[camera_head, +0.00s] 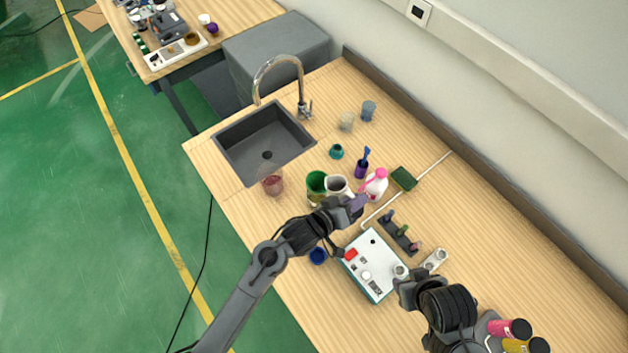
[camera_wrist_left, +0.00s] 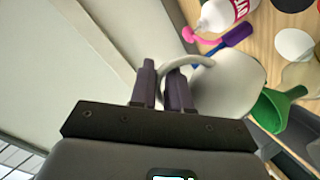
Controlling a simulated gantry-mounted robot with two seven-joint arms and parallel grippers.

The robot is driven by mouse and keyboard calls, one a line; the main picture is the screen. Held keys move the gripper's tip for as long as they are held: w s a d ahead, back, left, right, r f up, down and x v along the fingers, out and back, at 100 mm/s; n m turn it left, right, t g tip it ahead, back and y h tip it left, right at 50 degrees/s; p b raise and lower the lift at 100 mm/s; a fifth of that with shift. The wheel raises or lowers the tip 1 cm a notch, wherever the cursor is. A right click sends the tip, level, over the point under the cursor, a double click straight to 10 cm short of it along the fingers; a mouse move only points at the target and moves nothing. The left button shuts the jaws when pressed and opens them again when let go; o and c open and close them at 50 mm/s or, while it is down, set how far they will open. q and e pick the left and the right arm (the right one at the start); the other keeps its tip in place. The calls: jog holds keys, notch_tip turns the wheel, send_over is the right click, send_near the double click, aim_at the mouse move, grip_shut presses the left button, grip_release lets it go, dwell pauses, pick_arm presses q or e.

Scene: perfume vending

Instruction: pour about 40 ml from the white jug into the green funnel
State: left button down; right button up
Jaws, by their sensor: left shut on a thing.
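The white jug (camera_head: 338,184) is at the middle of the bench in the head view, its open mouth facing up. My left gripper (camera_head: 356,204) is beside it; in the left wrist view its fingers (camera_wrist_left: 163,85) are shut on the handle of the jug (camera_wrist_left: 235,85). The green funnel (camera_head: 316,181) is just left of the jug, and it also shows in the left wrist view (camera_wrist_left: 273,108). I cannot tell whether jug and funnel touch. My right gripper (camera_head: 400,280) is by the white-topped device; its jaws are not clear.
A sink (camera_head: 265,143) with a tap lies behind and left. A white bottle with pink top (camera_head: 375,186), a purple brush-like item (camera_head: 362,164) and a green block (camera_head: 404,178) stand to the right. A reddish glass (camera_head: 273,184) is left of the funnel. The white-topped device (camera_head: 378,275) is in front.

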pick_arm(q)
notch_tip(320, 180, down, 11)
jog(key=s+d+m+t+y+b, duration=0.1)
jog(key=m+b, duration=0.1)
jog(key=b, duration=0.4)
jog(key=shift+s+d, duration=0.15)
jog(key=shift+d, duration=0.05)
dwell(1.8)
jog(key=shift+f, duration=0.1)
